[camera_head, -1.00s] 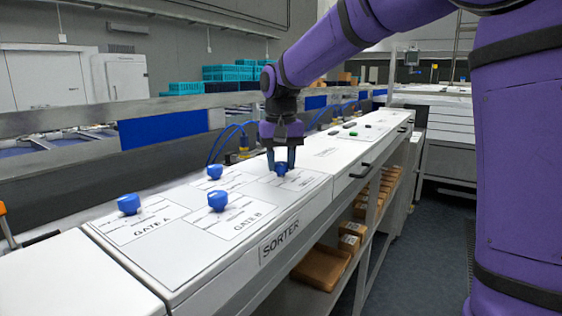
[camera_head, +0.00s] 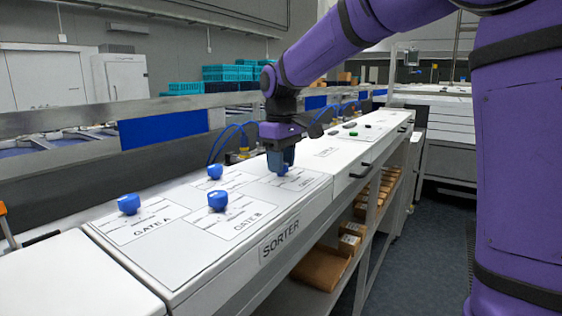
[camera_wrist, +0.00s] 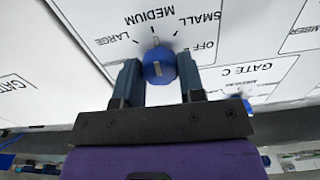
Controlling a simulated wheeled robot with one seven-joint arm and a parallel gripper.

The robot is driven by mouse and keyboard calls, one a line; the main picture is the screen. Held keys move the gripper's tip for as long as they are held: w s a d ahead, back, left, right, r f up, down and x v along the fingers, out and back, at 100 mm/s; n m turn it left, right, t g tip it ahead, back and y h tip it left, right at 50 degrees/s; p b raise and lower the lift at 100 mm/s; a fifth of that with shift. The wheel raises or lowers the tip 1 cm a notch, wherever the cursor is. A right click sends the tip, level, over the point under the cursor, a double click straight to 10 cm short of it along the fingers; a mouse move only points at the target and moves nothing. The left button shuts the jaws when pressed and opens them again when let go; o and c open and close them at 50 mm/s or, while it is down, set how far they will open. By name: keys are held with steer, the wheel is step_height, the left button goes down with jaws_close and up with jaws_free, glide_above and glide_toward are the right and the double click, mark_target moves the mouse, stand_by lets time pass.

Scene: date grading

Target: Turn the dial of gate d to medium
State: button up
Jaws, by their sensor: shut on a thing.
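My gripper (camera_head: 280,160) points down at the far right corner of the sorter's dial panel. It is shut on a blue dial (camera_head: 282,170). In the wrist view the blue dial (camera_wrist: 159,67) sits between my two fingers (camera_wrist: 159,85). Its plate (camera_wrist: 120,25) reads LARGE, MEDIUM, SMALL and OFF. The pale line on the dial points roughly up at the MEDIUM mark. The gate name of this dial is hidden. A neighbouring plate reads GATE C (camera_wrist: 240,75), with a blue dial (camera_wrist: 237,100) partly behind my gripper.
Other blue dials stand on the panel: gate A (camera_head: 129,204), gate B (camera_head: 217,201) and one behind (camera_head: 215,171). The white sorter top (camera_head: 150,250) runs on to the right with small buttons. A grey rail (camera_head: 60,178) lies behind.

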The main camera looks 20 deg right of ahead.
steer(key=shift+n, duration=0.3)
steer(key=o, duration=0.9)
step_height(320, 180, up, 11)
steer(key=shift+f, duration=0.1)
stand_by(0.5)
steer(key=s+d+f+m+t, duration=0.1)
steer(key=s+d+f+m, duration=0.1)
steer(key=s, duration=0.7)
steer(key=s+d+f+m+t, duration=0.2)
steer(key=s+f, duration=0.3)
steer(key=s, duration=0.5)
steer(key=s+d+f+m+t, duration=0.2)
steer(key=s+d+f+m, duration=0.1)
steer(key=s, duration=0.7)
steer(key=shift+s+f, duration=0.1)
steer(key=shift+f, duration=0.3)
